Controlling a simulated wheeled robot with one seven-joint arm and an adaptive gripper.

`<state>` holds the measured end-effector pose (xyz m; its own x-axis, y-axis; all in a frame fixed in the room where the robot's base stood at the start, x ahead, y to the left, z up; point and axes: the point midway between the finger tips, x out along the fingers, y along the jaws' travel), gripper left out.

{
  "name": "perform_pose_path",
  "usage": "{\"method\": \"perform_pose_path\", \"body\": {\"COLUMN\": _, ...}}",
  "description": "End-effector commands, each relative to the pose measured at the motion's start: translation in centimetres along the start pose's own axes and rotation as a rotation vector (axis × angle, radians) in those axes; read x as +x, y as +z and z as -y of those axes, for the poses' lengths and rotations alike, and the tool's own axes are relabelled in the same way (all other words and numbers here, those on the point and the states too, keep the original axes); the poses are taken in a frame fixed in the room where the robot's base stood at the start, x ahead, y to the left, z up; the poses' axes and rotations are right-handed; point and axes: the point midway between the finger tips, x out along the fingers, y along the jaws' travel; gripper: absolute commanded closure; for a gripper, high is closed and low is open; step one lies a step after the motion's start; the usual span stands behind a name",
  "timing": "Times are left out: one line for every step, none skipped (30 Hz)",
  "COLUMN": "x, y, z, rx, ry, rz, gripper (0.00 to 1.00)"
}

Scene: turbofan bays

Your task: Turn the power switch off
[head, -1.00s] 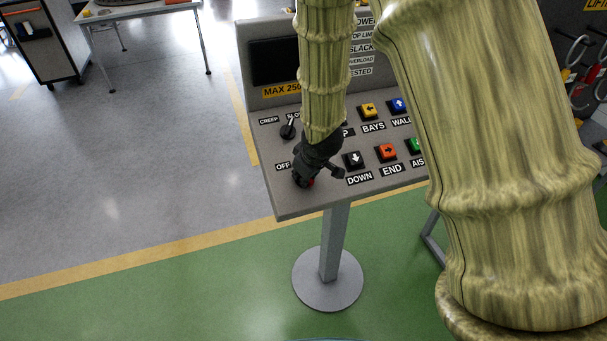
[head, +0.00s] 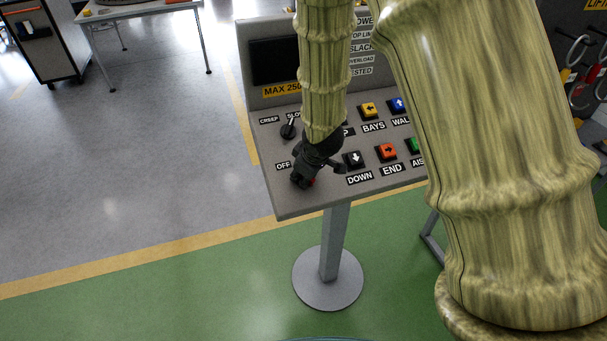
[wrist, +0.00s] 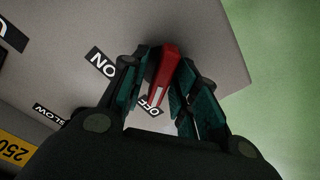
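The power switch is a red handle with a white stripe (wrist: 164,72) on the grey control panel, seen in the wrist view. Its striped end points towards the OFF label (wrist: 152,106); the ON label (wrist: 103,64) lies to the left. My gripper (wrist: 163,66) is at the switch, with one finger on each side of the handle. The fingertips are very close to it, but whether both press on it is unclear.
The panel (head: 290,204) stands on a post with a round base (head: 328,278). A black selector knob (head: 289,131) is just behind my gripper. The DOWN button (head: 353,160) and the END button (head: 387,152) are close on the right. Floor to the left is clear.

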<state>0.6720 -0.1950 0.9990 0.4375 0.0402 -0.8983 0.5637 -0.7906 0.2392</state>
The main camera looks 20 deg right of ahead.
Motion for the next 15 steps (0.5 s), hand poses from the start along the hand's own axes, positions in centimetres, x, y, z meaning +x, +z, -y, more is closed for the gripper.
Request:
{"method": "perform_pose_path", "body": {"x": 0.0, "y": 0.0, "z": 0.0, "rx": 0.0, "ry": 0.0, "rz": 0.0, "gripper": 0.64}}
{"method": "perform_pose_path", "body": {"x": 0.0, "y": 0.0, "z": 0.0, "rx": 0.0, "ry": 0.0, "rz": 0.0, "gripper": 0.64}}
{"method": "perform_pose_path", "body": {"x": 0.0, "y": 0.0, "z": 0.0, "rx": 0.001, "ry": 0.0, "rz": 0.0, "gripper": 0.64}}
{"method": "perform_pose_path", "body": {"x": 0.0, "y": 0.0, "z": 0.0, "rx": 0.001, "ry": 0.0, "rz": 0.0, "gripper": 0.64}}
{"method": "perform_pose_path", "body": {"x": 0.0, "y": 0.0, "z": 0.0, "rx": 0.001, "ry": 0.0, "rz": 0.0, "gripper": 0.64}}
{"method": "perform_pose_path", "body": {"x": 0.0, "y": 0.0, "z": 0.0, "rx": 0.001, "ry": 0.0, "rz": 0.0, "gripper": 0.64}}
{"method": "perform_pose_path", "body": {"x": 0.0, "y": 0.0, "z": 0.0, "rx": 0.001, "ry": 0.0, "rz": 0.0, "gripper": 0.64}}
{"method": "perform_pose_path", "body": {"x": 0.0, "y": 0.0, "z": 0.0, "rx": 0.001, "ry": 0.0, "rz": 0.0, "gripper": 0.64}}
{"method": "perform_pose_path", "body": {"x": 0.0, "y": 0.0, "z": 0.0, "rx": 0.001, "ry": 0.0, "rz": 0.0, "gripper": 0.64}}
{"method": "perform_pose_path", "body": {"x": -0.1, "y": 0.0, "z": 0.0, "rx": 0.001, "ry": 0.0, "rz": 0.0, "gripper": 0.64}}
{"method": "perform_pose_path", "body": {"x": -0.2, "y": 0.0, "z": 0.0, "rx": 0.002, "ry": 0.0, "rz": 0.0, "gripper": 0.64}}
{"method": "perform_pose_path", "body": {"x": -0.4, "y": 0.0, "z": 0.0, "rx": 0.002, "ry": 0.0, "rz": 0.0, "gripper": 0.64}}
{"method": "perform_pose_path", "body": {"x": -0.6, "y": 0.0, "z": 0.0, "rx": 0.002, "ry": 0.0, "rz": 0.0, "gripper": 0.64}}
{"method": "perform_pose_path", "body": {"x": -0.8, "y": 0.0, "z": 0.0, "rx": 0.002, "ry": 0.0, "rz": 0.0, "gripper": 0.64}}
{"method": "perform_pose_path", "body": {"x": -1.2, "y": -0.1, "z": -0.1, "rx": 0.002, "ry": 0.001, "rz": -0.001, "gripper": 0.64}}
